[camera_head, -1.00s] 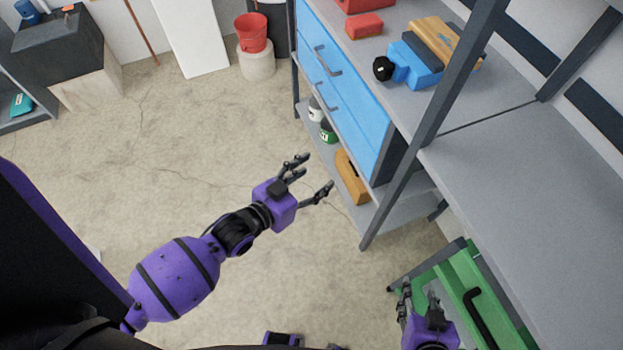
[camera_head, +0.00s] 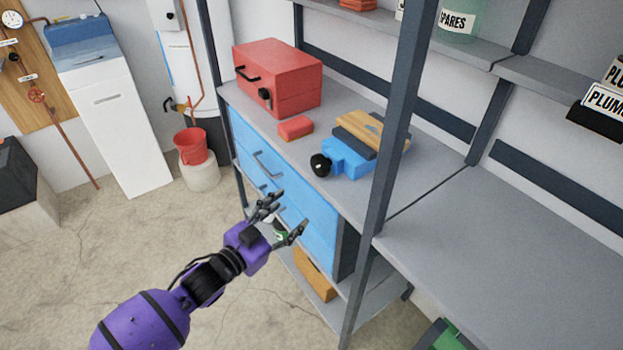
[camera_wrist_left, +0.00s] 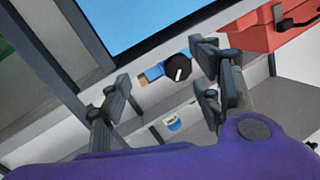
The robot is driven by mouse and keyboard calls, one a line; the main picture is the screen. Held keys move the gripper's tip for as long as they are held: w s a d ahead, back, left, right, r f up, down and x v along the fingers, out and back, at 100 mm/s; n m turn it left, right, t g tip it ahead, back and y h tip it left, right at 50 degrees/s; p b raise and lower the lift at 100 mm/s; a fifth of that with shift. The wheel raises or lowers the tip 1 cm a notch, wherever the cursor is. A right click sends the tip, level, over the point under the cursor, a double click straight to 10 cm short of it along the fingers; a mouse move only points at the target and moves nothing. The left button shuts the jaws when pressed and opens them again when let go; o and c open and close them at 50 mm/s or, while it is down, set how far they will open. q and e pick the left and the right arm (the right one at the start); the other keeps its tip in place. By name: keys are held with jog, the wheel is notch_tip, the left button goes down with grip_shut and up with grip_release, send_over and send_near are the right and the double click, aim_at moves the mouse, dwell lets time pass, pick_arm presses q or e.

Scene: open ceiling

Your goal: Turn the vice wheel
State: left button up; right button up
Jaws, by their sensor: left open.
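The blue vice (camera_head: 352,158) stands on the grey workbench top (camera_head: 440,190). Its round black wheel (camera_head: 320,165) faces left, toward the bench's front edge. Wooden and dark pieces (camera_head: 367,132) lie at the vice's back. My left gripper (camera_head: 292,211) is open and empty, in front of the blue drawers, below and left of the wheel and apart from it. In the left wrist view, which appears upside down, the wheel (camera_wrist_left: 181,68) shows between the spread fingers (camera_wrist_left: 163,75), farther off. My right gripper is out of view.
A red toolbox (camera_head: 278,80) and a small red box (camera_head: 295,128) sit on the bench left of the vice. A dark upright post (camera_head: 385,150) stands close to the vice's right. The floor (camera_head: 150,240) at left is clear.

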aim_at(317, 169)
pick_arm(q)
jog(key=w+d+r+h, duration=0.1)
jog(key=w+d, duration=0.1)
jog(key=w, duration=0.1)
jog(key=w+d+r+m+g+h, duration=0.1)
jog(key=w+d+r, duration=0.1)
jog(key=w, duration=0.2)
jog(key=w+d+r+m+h, duration=0.1)
jog(key=w+d, duration=0.1)
jog(key=w, duration=0.2)
jog(key=shift+d+r+g+b, duration=0.15)
jog(key=shift+d+g+b, duration=0.15)
jog(key=shift+d+b, duration=0.1)
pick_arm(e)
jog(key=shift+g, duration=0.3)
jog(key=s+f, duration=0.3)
pick_arm(q)
jog(key=c, duration=1.1)
jog(key=shift+m+b, duration=0.3)
jog(key=shift+m, duration=1.2)
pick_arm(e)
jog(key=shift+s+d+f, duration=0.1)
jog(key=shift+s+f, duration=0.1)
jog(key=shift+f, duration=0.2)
